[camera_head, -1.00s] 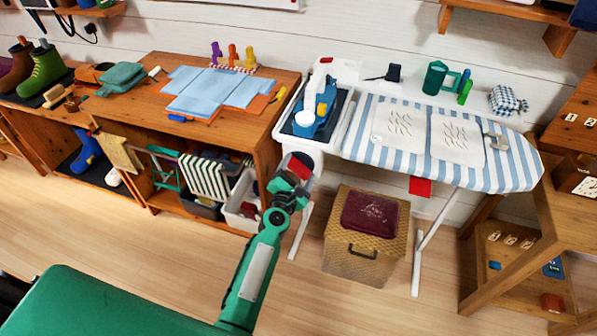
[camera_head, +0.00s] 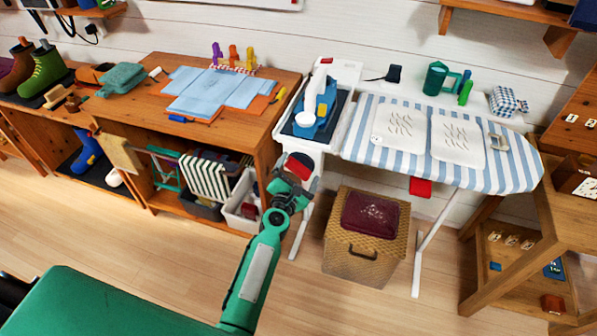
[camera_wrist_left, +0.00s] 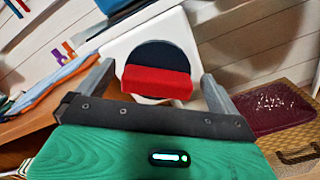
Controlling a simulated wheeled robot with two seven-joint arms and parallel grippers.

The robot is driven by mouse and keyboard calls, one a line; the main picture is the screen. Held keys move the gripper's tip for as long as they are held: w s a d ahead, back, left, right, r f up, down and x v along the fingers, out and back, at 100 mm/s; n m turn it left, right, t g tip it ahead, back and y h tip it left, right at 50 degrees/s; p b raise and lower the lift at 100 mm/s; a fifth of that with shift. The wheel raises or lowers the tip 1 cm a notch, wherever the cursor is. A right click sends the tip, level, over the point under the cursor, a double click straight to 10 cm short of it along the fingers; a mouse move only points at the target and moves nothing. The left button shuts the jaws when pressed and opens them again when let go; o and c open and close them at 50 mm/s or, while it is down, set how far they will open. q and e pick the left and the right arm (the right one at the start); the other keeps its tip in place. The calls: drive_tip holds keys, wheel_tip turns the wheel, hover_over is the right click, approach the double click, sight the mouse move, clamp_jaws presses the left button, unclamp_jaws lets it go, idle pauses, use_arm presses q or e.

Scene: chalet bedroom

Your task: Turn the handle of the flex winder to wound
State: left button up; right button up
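The flex winder shows in the left wrist view as a dark round disc (camera_wrist_left: 158,55) with a red bar handle (camera_wrist_left: 157,82) across it, on the white end face of a unit. The bar lies nearly level in that view. In the head view the red handle (camera_head: 299,167) shows on the front of the white iron-station unit (camera_head: 312,147), partly hidden by my left gripper (camera_head: 296,183). My left gripper (camera_wrist_left: 154,86) is open, with one finger to each side of the red bar and gaps visible at both ends. My right gripper is not in view.
The striped ironing board (camera_head: 520,165) extends to the right of the unit. A woven hamper (camera_head: 365,257) stands on the floor below it. A wooden bench (camera_head: 262,125) with blue cloth pieces (camera_head: 210,90) is at the left. Floor in front is clear.

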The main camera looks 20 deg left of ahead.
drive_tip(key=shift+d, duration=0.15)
use_arm(q)
drive_tip(key=shift+s, duration=0.35)
drive_tip(key=s+b, duration=0.1)
drive_tip(key=s, duration=1.2)
drive_tip(key=shift+a, duration=0.25)
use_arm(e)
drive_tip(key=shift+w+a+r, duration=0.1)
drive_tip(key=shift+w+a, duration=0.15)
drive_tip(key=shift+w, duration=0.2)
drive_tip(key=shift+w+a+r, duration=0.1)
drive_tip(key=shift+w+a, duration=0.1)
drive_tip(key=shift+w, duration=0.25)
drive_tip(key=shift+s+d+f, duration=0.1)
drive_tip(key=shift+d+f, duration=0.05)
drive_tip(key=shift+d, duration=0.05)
